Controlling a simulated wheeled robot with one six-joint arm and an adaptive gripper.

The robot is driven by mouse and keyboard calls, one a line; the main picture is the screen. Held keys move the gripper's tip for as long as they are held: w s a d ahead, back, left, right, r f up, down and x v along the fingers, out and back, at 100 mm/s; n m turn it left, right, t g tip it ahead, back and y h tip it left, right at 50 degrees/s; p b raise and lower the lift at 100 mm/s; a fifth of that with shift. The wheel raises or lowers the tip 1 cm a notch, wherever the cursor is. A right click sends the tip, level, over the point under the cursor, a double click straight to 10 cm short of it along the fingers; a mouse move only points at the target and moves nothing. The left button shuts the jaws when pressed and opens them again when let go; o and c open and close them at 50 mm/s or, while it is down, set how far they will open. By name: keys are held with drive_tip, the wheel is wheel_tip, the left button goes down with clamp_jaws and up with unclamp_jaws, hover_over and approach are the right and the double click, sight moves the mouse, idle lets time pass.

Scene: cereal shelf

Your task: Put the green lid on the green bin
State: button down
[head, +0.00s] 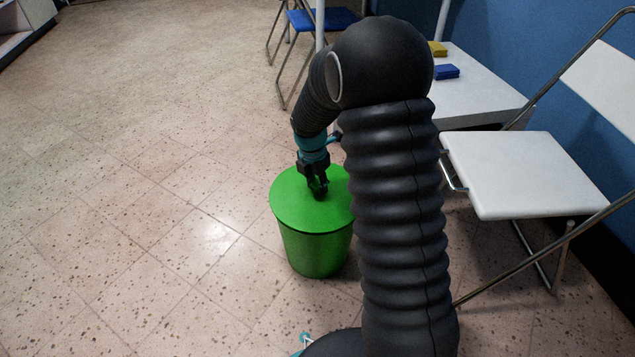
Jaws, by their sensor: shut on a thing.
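The green bin (315,254) stands upright on the tiled floor in the middle of the head view. The round green lid (291,206) lies over the top of the bin and looks about level. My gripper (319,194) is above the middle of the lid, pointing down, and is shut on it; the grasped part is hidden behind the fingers. My arm hides the right edge of the lid and part of the bin's right side. I cannot tell whether the lid touches the rim all the way round.
A white folding chair (522,172) stands at the right. Behind it is a white table (482,92) with a blue block (447,72) and a yellow block (437,48). A blue chair (322,20) stands at the back. The floor (120,200) to the left is clear.

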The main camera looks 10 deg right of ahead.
drive_tip(key=shift+f, duration=0.7)
idle(0.6)
drive_tip(key=c, duration=0.7)
unclamp_jaws()
drive_tip(key=r, duration=0.8)
drive_tip(key=a+r, duration=0.1)
drive_tip(key=r, duration=0.3)
drive_tip(key=shift+s+a, duration=0.1)
drive_tip(key=shift+s, duration=0.3)
